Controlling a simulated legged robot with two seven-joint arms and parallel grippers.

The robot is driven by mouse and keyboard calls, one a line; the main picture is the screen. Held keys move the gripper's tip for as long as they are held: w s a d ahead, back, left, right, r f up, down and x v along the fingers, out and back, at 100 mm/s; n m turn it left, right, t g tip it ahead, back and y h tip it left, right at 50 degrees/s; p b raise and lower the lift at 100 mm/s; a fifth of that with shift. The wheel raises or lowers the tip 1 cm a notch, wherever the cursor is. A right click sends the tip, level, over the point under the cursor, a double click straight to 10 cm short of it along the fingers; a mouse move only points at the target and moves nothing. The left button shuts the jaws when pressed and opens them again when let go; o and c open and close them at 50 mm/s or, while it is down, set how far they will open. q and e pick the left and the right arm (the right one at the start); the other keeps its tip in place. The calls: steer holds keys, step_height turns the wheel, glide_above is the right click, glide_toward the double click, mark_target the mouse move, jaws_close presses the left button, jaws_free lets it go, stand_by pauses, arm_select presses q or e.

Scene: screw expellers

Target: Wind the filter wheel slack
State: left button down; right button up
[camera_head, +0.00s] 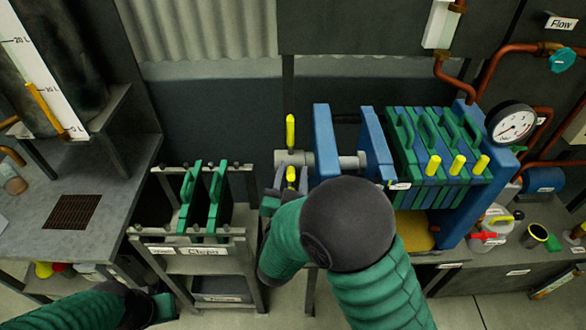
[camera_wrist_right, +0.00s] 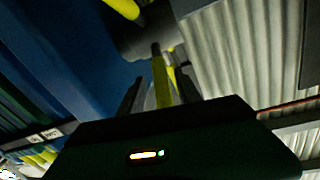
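The filter wheel (camera_head: 297,158) is a grey hub with yellow handles on the left end of the blue filter press. One yellow handle (camera_head: 290,131) points up; a lower one (camera_head: 291,174) is by my right gripper (camera_head: 277,197). In the right wrist view a yellow handle (camera_wrist_right: 161,82) stands between the two dark fingers of my right gripper (camera_wrist_right: 160,92), with apparent gaps beside it, so it looks open around the handle. My right arm hides the wheel's lower part. My left gripper (camera_head: 163,307) is low at the left, away from the wheel; its fingers are unclear.
Green filter plates (camera_head: 436,135) with yellow grips fill the press at right. A rack (camera_head: 240,236) holding two green plates stands left of my right gripper. A grey bench (camera_head: 110,190) is at far left. A pressure gauge (camera_head: 511,122) and copper pipes are at right.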

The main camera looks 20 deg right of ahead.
steer(key=shift+w+a, duration=0.1)
steer(key=shift+a, duration=0.25)
steer(key=c, duration=0.5)
steer(key=shift+c, duration=1.1)
steer(key=shift+d, duration=0.25)
jaws_close()
steer(key=shift+a, duration=0.1)
